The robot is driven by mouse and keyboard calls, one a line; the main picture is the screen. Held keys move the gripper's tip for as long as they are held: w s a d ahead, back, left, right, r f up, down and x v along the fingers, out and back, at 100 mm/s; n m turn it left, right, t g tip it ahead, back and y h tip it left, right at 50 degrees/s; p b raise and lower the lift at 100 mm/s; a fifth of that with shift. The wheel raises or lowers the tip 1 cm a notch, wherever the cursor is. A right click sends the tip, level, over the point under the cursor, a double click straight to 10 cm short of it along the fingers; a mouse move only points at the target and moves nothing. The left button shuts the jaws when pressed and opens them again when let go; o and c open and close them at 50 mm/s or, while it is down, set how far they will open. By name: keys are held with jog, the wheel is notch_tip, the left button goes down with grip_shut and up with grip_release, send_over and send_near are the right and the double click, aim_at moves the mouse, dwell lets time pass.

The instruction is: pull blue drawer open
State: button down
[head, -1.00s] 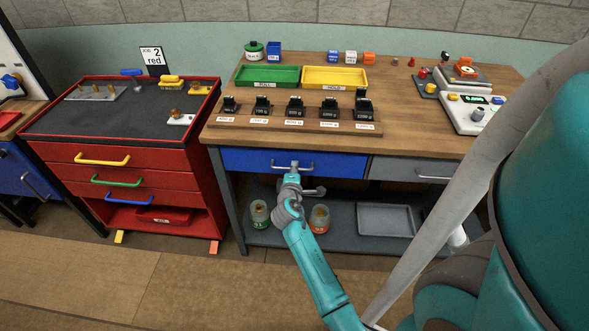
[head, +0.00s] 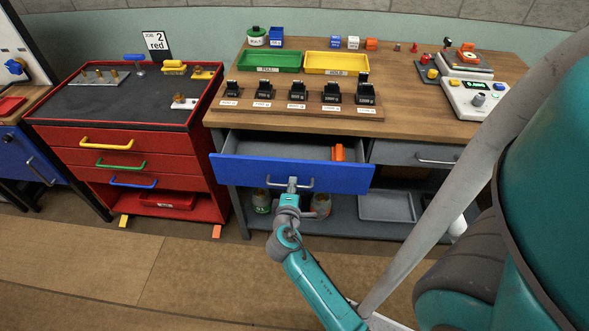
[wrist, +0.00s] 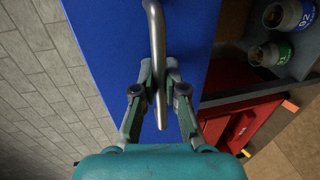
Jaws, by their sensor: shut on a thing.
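The blue drawer (head: 240,171) under the wooden workbench is pulled partly out, and its grey inside shows. An orange block (head: 338,152) stands inside toward the right. My gripper (head: 291,184) is at the drawer's grey bar handle (head: 309,184) in the middle of the blue front. In the wrist view, the fingers of my gripper (wrist: 160,88) are closed around the handle (wrist: 157,30), with the blue front (wrist: 105,50) behind it.
A red tool cabinet (head: 75,137) with coloured handles stands to the left. A grey drawer (head: 395,155) to the right is shut. Jars (head: 262,201) and a grey tray (head: 385,206) sit on the lower shelf. The floor in front is clear.

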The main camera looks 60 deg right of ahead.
jog(key=f+v, duration=0.3)
jog(key=v, duration=1.1)
jog(key=shift+a, duration=0.25)
jog(key=c, duration=1.2)
grip_release()
jog(key=v, duration=1.2)
